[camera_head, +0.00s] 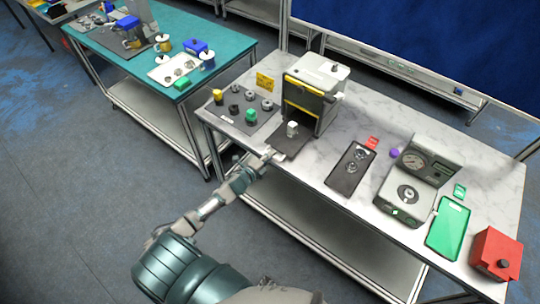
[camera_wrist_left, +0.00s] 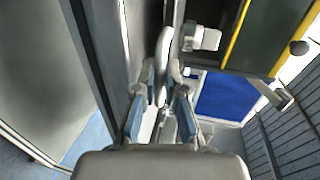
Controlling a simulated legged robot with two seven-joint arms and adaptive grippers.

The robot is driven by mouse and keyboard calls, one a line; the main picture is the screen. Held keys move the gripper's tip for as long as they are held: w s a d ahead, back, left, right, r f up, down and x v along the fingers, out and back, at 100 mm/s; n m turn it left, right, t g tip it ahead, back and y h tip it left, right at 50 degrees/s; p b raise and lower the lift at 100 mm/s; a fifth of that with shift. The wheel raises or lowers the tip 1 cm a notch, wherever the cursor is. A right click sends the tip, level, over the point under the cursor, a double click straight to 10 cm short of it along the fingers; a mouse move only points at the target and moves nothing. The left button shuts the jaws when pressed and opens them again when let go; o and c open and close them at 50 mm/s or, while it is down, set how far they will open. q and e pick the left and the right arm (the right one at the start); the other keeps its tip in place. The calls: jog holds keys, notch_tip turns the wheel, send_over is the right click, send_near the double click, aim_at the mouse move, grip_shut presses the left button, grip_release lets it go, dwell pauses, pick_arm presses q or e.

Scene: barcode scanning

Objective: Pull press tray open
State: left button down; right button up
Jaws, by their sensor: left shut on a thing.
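The press (camera_head: 303,105), grey with yellow edging and a white top, stands at the back left of the marble-topped table. Its dark tray (camera_head: 290,148) sticks out at the front, with a small pale block (camera_head: 292,129) on it. My left gripper (camera_head: 267,155) is at the tray's front edge. In the left wrist view its two fingers (camera_wrist_left: 165,95) are shut on a light, rounded bar, seemingly the tray handle (camera_wrist_left: 164,48). The press frame with yellow edges (camera_wrist_left: 235,35) shows at upper right there. My right gripper is not in view.
A dark mat with knobs and a green block (camera_head: 251,115) lies left of the press. To the right are a dark plate (camera_head: 350,170), a gauge device (camera_head: 412,185), a green tray (camera_head: 448,228) and a red box (camera_head: 496,253). A teal table (camera_head: 215,45) stands behind left.

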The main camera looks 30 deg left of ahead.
pick_arm(q)
jog(key=shift+f, duration=0.2)
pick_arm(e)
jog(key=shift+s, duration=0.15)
pick_arm(q)
jog(key=c, duration=1.5)
grip_release()
jog(key=shift+c, duration=0.2)
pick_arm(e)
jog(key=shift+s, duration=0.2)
pick_arm(q)
jog(key=v, duration=1.2)
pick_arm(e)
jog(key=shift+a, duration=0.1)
